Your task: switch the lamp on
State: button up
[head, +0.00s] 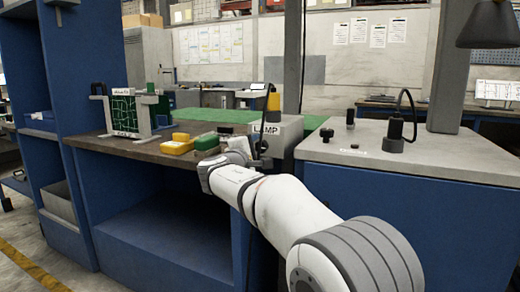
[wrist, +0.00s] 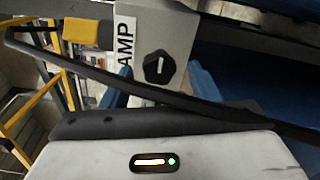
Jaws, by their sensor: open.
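The grey lamp box (head: 288,131) stands at the right end of the workbench in the head view, with a white LAMP label (head: 267,128). In the wrist view, the box (wrist: 180,27) shows a label (wrist: 125,42) partly cut off, reading "AMP", and a black rotary knob (wrist: 159,67) with a pale mark on its face. My gripper (head: 260,155) is open in front of the box in the head view, small and partly hidden by my arm. I cannot tell whether it touches the knob. The knob is not clearly seen in the head view.
A green circuit board in a stand (head: 125,112) is farther left. A grey-topped cabinet (head: 430,152) stands right of my arm.

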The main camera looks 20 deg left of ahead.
jog(key=s, duration=0.6)
jog(key=shift+a+p, duration=0.25)
jog(key=shift+p, duration=0.1)
jog(key=s+d+r+m+g+h+p, duration=0.3)
jog(key=d+p, duration=0.5)
jog(key=d, duration=0.7)
jog(key=s+d+r+m+g+h+p, duration=0.15)
jog(key=d+m+g+p, duration=0.55)
jog(key=d, duration=0.9)
jog(key=s+d+r+m+g+y+p, duration=0.2)
jog(key=s+d+r+m+g+p, duration=0.15)
jog(key=s+d+p, duration=0.85)
jog(key=s+m+g+y+p, duration=0.2)
jog(key=s+m+y+p, duration=0.2)
jog(key=s, duration=0.9)
jog(key=shift+d+r+m+p, duration=0.15)
jog(key=shift+r+m+p, duration=0.15)
jog(key=shift+m+p, duration=0.95)
